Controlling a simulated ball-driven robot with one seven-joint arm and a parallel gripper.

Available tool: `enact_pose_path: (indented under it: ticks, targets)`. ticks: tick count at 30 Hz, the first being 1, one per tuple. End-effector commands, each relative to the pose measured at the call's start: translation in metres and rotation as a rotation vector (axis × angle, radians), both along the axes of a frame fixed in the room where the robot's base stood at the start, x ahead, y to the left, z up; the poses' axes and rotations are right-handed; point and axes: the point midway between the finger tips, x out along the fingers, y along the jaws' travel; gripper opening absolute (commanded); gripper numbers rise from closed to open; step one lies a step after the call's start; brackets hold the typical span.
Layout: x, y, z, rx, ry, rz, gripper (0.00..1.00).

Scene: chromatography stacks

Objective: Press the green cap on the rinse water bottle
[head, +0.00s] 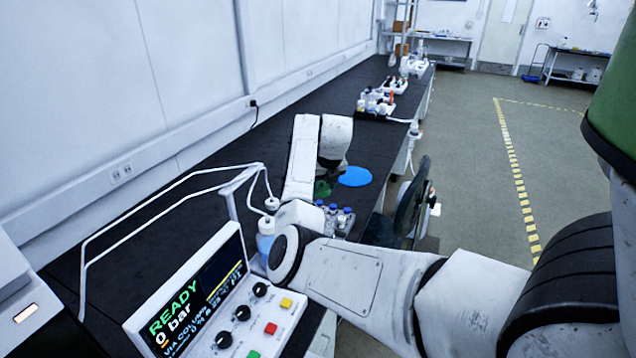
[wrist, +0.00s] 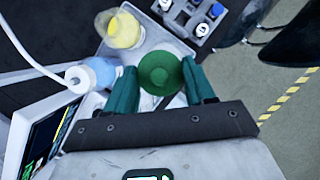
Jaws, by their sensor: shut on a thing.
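In the wrist view my gripper (wrist: 160,82) has its two dark green fingers closed on the sides of a round green cap (wrist: 160,70). The cap is seen from above. Left of it stands a bottle of pale blue liquid (wrist: 100,70) with a white top and a tube. Above that is a bottle with yellow contents (wrist: 122,30). No label can be read, so I cannot tell which is the rinse water bottle. In the head view the blue bottle (head: 266,242) stands behind the control panel, and my gripper there is mostly hidden by my arm.
The panel (head: 190,300) reads READY, 0 bar. White tubing (head: 160,178) arches over the bench. A rack of blue-capped vials (head: 334,215) and a blue disc (head: 355,176) are near my arm. A dark chair (head: 410,205) stands right of the bench.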

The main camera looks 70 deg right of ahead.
Motion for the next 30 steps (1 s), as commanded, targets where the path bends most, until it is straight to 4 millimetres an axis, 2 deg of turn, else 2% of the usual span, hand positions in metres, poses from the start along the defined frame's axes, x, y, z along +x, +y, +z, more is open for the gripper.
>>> enact_pose_path:
  ticks: [18, 24, 30]
  targets:
    - [0.000, 0.000, -0.051, 0.001, 0.000, 0.001, 0.25]
    - [0.000, 0.000, -0.060, 0.000, 0.000, 0.002, 0.25]
    - [0.000, 0.000, -0.060, 0.000, 0.000, 0.002, 0.25]
